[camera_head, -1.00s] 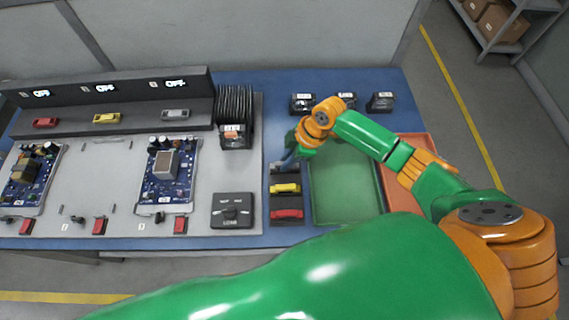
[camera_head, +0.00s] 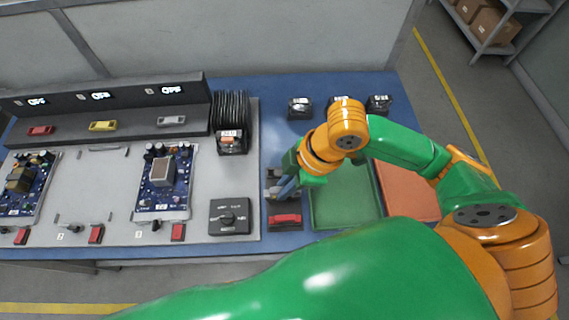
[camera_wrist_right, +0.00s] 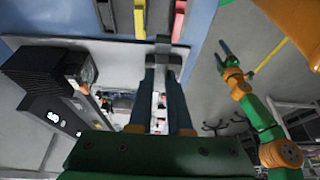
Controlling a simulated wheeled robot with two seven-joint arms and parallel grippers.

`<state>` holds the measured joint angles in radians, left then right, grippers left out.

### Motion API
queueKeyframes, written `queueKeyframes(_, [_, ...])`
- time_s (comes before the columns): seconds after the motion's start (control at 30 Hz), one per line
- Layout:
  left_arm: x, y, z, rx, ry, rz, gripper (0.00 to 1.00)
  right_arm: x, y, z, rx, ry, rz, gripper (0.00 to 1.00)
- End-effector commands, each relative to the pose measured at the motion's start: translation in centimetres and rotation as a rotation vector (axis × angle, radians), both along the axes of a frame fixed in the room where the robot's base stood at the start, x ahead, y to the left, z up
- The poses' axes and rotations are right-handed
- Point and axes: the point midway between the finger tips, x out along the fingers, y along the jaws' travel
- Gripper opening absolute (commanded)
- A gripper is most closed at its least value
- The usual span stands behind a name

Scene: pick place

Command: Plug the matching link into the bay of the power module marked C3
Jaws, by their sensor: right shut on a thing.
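My right gripper (camera_head: 286,187) is over the link rack in the head view. In the right wrist view its fingers (camera_wrist_right: 162,85) are shut on a grey link (camera_wrist_right: 162,48). The red link (camera_head: 285,219) lies in the rack's front slot. The yellow link (camera_wrist_right: 179,20) shows in the right wrist view; in the head view the gripper hides it. A black finned power module (camera_head: 231,142) stands on the grey panel; its label is too small to read, so I cannot tell which module is C3. My left gripper (camera_wrist_right: 222,52) appears open and empty in the right wrist view.
Blue circuit boards (camera_head: 165,180) sit on the grey panel (camera_head: 105,190). A shelf (camera_head: 140,124) behind carries red, yellow and grey pieces below OFF displays. Black modules (camera_head: 300,107) stand at the back. Green (camera_head: 340,200) and orange (camera_head: 408,190) trays lie right of the rack.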

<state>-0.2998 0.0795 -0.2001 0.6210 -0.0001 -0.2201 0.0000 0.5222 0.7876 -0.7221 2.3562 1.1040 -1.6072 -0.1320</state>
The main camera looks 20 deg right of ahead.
Motion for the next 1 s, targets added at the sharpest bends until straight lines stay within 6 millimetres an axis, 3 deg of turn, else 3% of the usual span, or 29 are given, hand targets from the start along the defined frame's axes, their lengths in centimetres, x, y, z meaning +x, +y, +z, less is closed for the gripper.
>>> queueKeyframes(0.1, [0.0,0.0,0.7,0.000,0.000,0.000,0.68,-2.0,0.7,1.2,0.001,-0.001,0.004,0.00])
queueKeyframes(0.23, [0.0,0.0,1.1,0.000,0.001,0.000,0.68,-2.9,1.0,1.8,0.002,-0.002,0.001,0.00])
queueKeyframes(1.0, [-0.1,0.0,4.9,0.000,0.001,0.000,0.68,-3.0,1.0,4.6,0.002,-0.001,0.000,0.00])
